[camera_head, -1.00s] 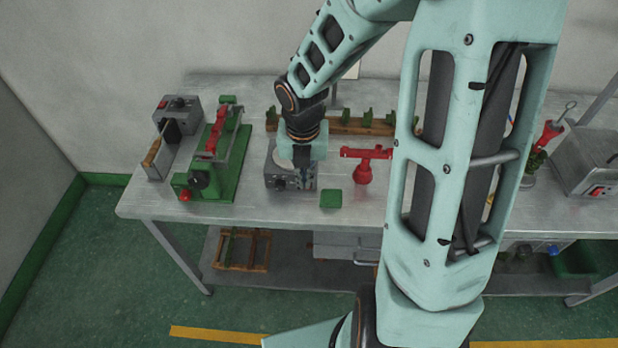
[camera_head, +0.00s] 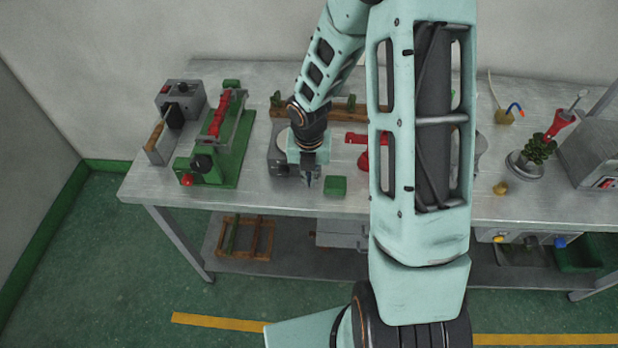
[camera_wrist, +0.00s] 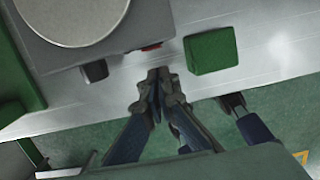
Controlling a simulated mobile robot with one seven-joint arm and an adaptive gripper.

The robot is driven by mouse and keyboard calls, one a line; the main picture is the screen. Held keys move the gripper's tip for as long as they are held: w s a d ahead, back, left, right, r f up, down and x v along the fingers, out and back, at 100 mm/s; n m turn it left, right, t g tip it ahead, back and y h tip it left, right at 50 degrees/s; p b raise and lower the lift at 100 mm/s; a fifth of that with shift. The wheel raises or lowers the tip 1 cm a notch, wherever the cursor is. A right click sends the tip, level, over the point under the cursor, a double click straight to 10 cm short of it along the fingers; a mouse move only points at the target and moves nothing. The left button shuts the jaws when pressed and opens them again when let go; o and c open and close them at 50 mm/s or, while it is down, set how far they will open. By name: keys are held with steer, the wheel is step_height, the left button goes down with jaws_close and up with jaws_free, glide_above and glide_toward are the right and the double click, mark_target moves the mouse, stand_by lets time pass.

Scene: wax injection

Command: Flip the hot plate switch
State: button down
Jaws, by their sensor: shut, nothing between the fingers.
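The hot plate (camera_head: 276,168) is a grey box on the bench, partly hidden behind my gripper in the head view. In the wrist view the hot plate (camera_wrist: 122,38) shows its round pale top and a dark knob (camera_wrist: 95,71) on its front. A small red switch (camera_wrist: 152,47) sits at the front edge, right of the knob. My gripper (camera_wrist: 158,74) is shut and empty, with its fingertips just in front of the switch; I cannot tell whether they touch. In the head view my gripper (camera_head: 309,182) is at the hot plate's front right.
A green block (camera_head: 335,186) lies close to the right of my gripper, and it also shows in the wrist view (camera_wrist: 210,52). A green device with a red bar (camera_head: 222,150) stands to the left. A red tool (camera_head: 362,140) is partly behind my arm. The bench's front edge is near.

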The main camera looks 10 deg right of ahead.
steer(key=shift+w+d+f, duration=0.1)
steer(key=shift+w+d, duration=0.2)
steer(key=shift+w, duration=0.55)
steer(key=shift+f, duration=0.1)
steer(key=shift+w+d+f+b, duration=0.1)
steer(key=shift+w+f+b, duration=0.15)
steer(key=shift+b, duration=0.75)
steer(key=shift+r+p, duration=0.3)
steer(key=shift+p, duration=0.05)
steer(key=shift+r, duration=0.1)
steer(key=shift+r+p, duration=0.75)
steer(key=shift+p, duration=0.15)
steer(key=shift+t, duration=0.3)
steer(key=shift+s, duration=0.1)
